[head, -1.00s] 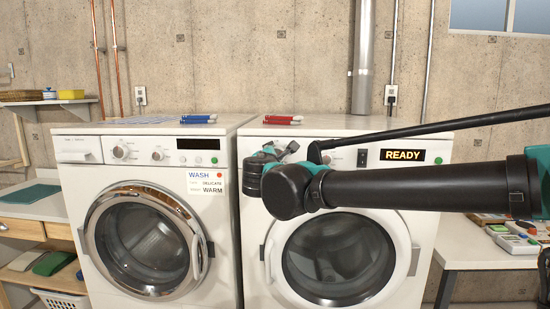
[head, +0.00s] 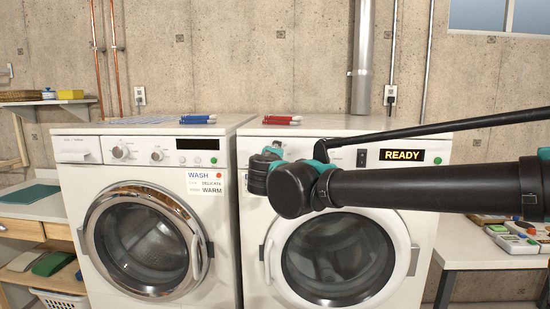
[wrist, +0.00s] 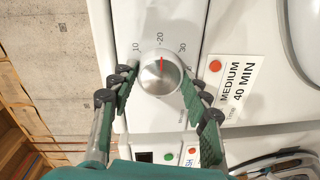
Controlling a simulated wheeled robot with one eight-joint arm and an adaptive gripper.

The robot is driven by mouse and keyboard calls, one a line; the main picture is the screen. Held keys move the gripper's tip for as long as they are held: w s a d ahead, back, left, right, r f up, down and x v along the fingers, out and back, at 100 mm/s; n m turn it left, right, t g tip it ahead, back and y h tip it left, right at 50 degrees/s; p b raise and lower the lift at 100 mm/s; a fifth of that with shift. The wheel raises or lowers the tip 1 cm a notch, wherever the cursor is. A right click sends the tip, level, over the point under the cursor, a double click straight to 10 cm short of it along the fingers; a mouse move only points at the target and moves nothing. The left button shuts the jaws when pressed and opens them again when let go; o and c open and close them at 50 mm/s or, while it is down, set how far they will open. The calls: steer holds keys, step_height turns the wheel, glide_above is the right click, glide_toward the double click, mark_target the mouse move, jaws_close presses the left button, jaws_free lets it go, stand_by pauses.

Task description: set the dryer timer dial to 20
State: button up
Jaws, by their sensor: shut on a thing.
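The dryer (head: 420,240) is the white machine on the right, with a lit READY display (head: 402,155). Its timer dial (wrist: 158,80) is a round silver knob in the wrist view, with a red pointer mark. The mark points up the picture, at or very near the printed 20 (wrist: 159,38); 10 and 30 are printed to either side. My gripper (wrist: 160,75) has its green-padded fingers on both sides of the dial and is shut on it. In the head view my wrist and arm hide the dial.
A card reading MEDIUM, 40 MIN (wrist: 238,85) is beside the dial on the dryer front. The washer (head: 75,200) stands on the left. Red pens (head: 282,120) lie on the dryer top.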

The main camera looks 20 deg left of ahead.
stand_by(0.4)
steer(key=o, duration=1.2)
steer(key=shift+c, duration=0.2)
steer(key=f+v, duration=0.1)
steer(key=v, duration=1.1)
steer(key=shift+r, duration=0.45)
steer(key=shift+d, duration=0.1)
steer(key=w+d+f+m+g+h, duration=0.3)
steer(key=w+d+f+m, duration=0.1)
steer(key=d+f, duration=0.8)
steer(key=w+d+f+m+g+h, duration=0.3)
steer(key=w+d+f+m+h, duration=0.1)
steer(key=d+f, duration=0.75)
steer(key=s+d+f+m+g, duration=0.2)
steer(key=d+f+m, duration=0.1)
steer(key=d+f, duration=0.3)
steer(key=s+d+f+m+g, duration=0.2)
steer(key=s+d+f, duration=0.15)
steer(key=d, duration=0.45)
steer(key=s+d+f+m+g+y, duration=0.2)
steer(key=s+d+f+m+y, duration=0.1)
steer(key=s+f, duration=0.6)
step_height(320, 180, down, 2)
steer(key=d+m, duration=0.1)
steer(key=m, duration=0.1)
steer(key=shift+d+f+m, duration=0.15)
steer(key=shift+d+m, duration=0.15)
steer(key=shift+d, duration=0.1)
